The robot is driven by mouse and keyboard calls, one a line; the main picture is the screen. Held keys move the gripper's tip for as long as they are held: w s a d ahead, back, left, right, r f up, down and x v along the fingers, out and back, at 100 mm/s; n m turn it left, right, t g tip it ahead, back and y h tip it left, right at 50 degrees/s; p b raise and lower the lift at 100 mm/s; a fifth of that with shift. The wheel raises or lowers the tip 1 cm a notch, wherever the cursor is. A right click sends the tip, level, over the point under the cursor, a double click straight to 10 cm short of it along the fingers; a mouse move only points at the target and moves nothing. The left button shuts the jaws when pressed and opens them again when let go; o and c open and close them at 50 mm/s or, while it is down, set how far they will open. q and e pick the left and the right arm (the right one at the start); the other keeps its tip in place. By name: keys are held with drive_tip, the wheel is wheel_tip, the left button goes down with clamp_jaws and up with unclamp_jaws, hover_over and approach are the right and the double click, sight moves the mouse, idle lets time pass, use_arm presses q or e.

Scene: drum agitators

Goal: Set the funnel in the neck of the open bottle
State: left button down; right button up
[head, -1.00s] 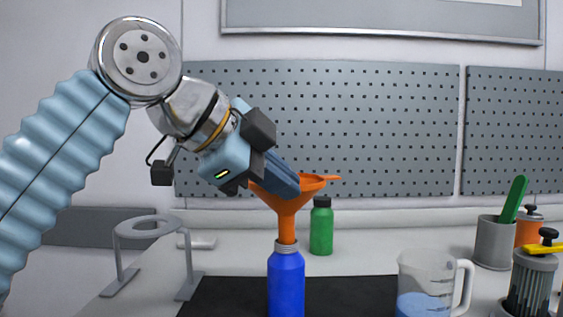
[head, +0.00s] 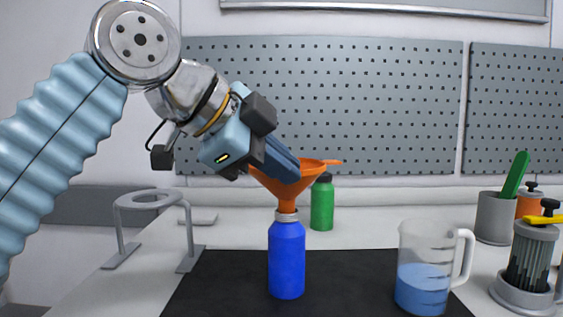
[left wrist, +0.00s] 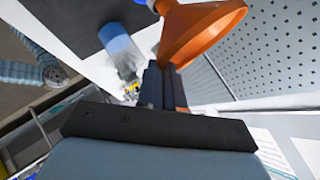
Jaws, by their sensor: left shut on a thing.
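The orange funnel (head: 288,188) is upright over the blue bottle (head: 287,260), with the lower part of its spout hidden inside the bottle's grey neck. A short length of spout shows above the neck. The open blue bottle stands upright on the black mat (head: 225,285). My left gripper (head: 284,168) is shut on the funnel's cone at its left side. In the left wrist view, the funnel (left wrist: 205,30) is at the fingertips (left wrist: 163,85). My right gripper is not in view.
A grey ring stand (head: 128,203) is left of the mat. A capped green bottle (head: 322,205) stands behind the blue one. A clear jug (head: 425,250) with blue liquid is at right. A grey cup (head: 496,218) and a ribbed canister (head: 530,265) stand farther right.

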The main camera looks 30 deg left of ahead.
use_arm(q)
drive_tip(key=shift+f, duration=0.2)
idle(0.3)
drive_tip(key=shift+f+b, duration=0.35)
drive_tip(key=shift+f, duration=0.25)
idle(0.6)
drive_tip(key=c, duration=1.2)
unclamp_jaws()
drive_tip(key=shift+o, duration=0.3)
drive_tip(key=shift+o, duration=1.2)
